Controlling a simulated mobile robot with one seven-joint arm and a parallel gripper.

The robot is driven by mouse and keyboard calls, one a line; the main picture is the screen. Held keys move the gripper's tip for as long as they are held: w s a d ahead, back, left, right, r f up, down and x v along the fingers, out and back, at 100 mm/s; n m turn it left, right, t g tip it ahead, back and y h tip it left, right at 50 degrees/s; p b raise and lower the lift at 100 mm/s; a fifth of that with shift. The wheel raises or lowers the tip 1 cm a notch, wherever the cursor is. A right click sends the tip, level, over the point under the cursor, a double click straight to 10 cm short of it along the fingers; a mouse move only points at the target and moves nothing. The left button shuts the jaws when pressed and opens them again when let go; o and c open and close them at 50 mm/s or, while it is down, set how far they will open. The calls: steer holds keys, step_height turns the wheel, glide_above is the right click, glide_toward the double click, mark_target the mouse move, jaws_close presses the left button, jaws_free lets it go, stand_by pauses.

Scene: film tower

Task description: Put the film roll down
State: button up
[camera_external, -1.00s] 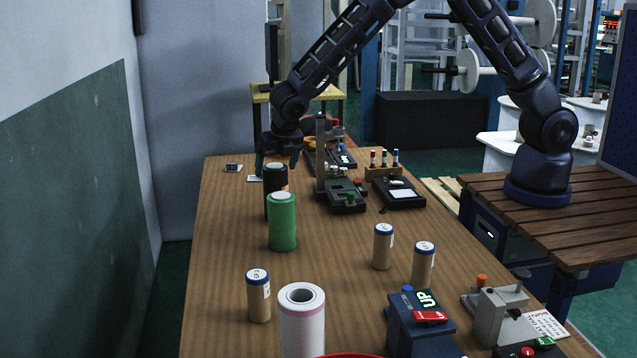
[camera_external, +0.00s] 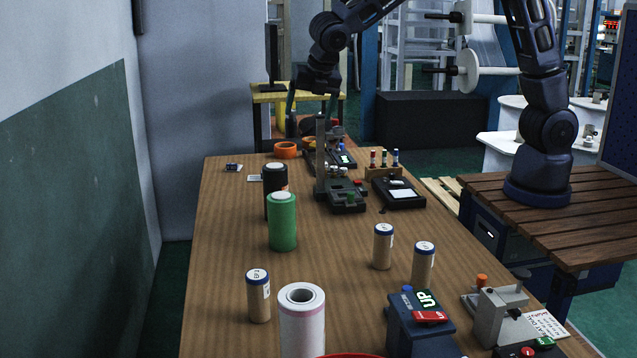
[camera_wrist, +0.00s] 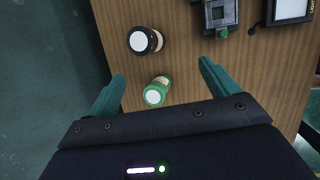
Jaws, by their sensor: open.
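A dark film roll (camera_external: 276,194) stands upright on the wooden table (camera_external: 235,260), just behind a green film roll (camera_external: 282,222), which is also upright. A white film roll with a pink edge (camera_external: 302,325) stands at the front. My gripper (camera_external: 312,116) is open and empty, above the far end of the table, higher than the dark roll and apart from it. In the wrist view the dark roll (camera_wrist: 143,41) and the green roll (camera_wrist: 157,91) show from above, between the open teal fingers (camera_wrist: 162,70), with nothing gripped.
Several brown cores with blue ends (camera_external: 383,247) stand on the table. A device with a metal post (camera_external: 345,195) and a dark scale-like device (camera_external: 399,192) are right of the dark roll. An orange ring (camera_external: 286,150) lies at the back.

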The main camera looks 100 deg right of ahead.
steer(key=s+a+r+m, duration=0.3)
steer(key=s+r+m, duration=0.2)
steer(key=s+r, duration=0.55)
steer(key=s+a+m+y, duration=0.1)
steer(key=s+m, duration=0.3)
steer(key=s, duration=0.6)
steer(key=s+a+r+m+t+y, duration=0.1)
steer(key=s+a+m, duration=0.2)
steer(key=s, duration=0.8)
steer(key=s+a+r+m+t+y, duration=0.1)
steer(key=s+a+m, duration=0.2)
steer(key=s+m, duration=0.3)
steer(key=s, duration=0.4)
steer(key=shift+s+y, duration=0.3)
steer(key=shift+s, duration=0.05)
steer(key=shift+o, duration=0.3)
steer(key=shift+a+r, duration=0.1)
